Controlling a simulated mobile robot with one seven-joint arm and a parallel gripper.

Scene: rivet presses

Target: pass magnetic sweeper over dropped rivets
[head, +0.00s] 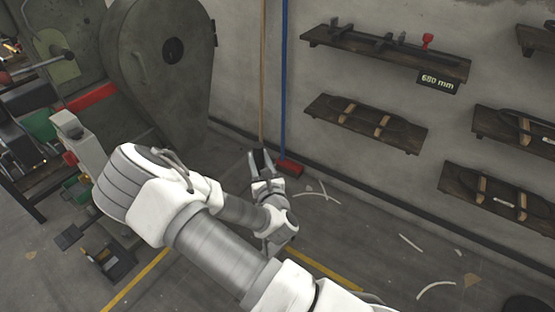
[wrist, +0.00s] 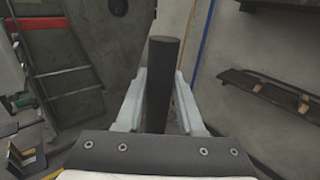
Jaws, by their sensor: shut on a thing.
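My gripper (head: 262,163) is in front of the wall, beyond my forearm in the head view. In the wrist view its two pale fingers (wrist: 158,100) are shut on a dark cylinder (wrist: 161,85), which stands up between them. It looks like a handle, and its lower part is hidden by the gripper mount. I cannot tell from these frames whether it belongs to the magnetic sweeper. I cannot make out rivets on the floor (head: 345,235); only pale curved strips (head: 435,289) and small tan scraps (head: 472,280) show there.
A blue-handled broom (head: 284,80) with a red head and a tan pole (head: 262,75) lean on the wall behind my gripper. A large grey-green press (head: 165,75) stands left. Wall shelves (head: 365,125) are at right. The floor at lower right is mostly open.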

